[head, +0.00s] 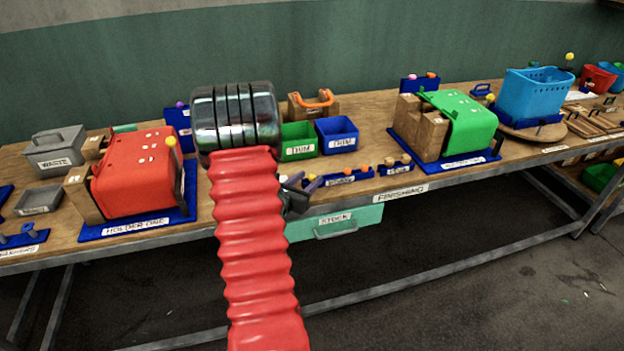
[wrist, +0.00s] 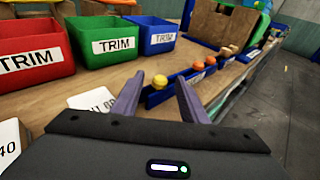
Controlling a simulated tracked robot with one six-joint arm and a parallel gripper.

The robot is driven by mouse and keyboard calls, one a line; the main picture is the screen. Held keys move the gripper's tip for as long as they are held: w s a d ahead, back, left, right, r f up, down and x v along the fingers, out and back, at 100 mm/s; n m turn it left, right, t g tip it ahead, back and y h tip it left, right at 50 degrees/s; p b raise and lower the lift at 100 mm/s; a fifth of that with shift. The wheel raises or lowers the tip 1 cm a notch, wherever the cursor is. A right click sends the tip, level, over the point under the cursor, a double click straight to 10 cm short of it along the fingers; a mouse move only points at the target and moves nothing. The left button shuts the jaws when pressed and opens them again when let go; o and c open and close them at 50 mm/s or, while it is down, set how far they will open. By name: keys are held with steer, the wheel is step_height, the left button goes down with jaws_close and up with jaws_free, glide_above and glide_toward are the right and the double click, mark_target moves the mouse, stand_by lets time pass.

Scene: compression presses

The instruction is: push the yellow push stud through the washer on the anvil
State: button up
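My gripper (head: 303,186) is low over the front edge of the bench in the head view. In the wrist view its two purple fingers (wrist: 158,92) are apart with nothing held between them. A yellow stud (wrist: 159,82) stands in a blue rack (wrist: 160,97) and appears between the fingertips, slightly beyond them; I cannot tell the exact gap. Orange studs (wrist: 197,67) stand further along the rack line. In the head view my arm and gripper partly cover this rack (head: 340,180). I cannot make out the washer or the anvil in either view.
A red press (head: 135,178) labelled HOLDER ONE stands left and a green press (head: 462,120) right. TRIM bins, green (head: 298,142) and blue (head: 337,134), stand behind the rack. A grey WASTE box (head: 57,150) is far left. A white card (wrist: 95,101) lies left of the fingers.

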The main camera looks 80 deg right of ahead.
jaws_close()
stand_by(0.5)
steer(key=shift+r, duration=0.15)
step_height(320, 180, up, 10)
stand_by(0.7)
stand_by(0.4)
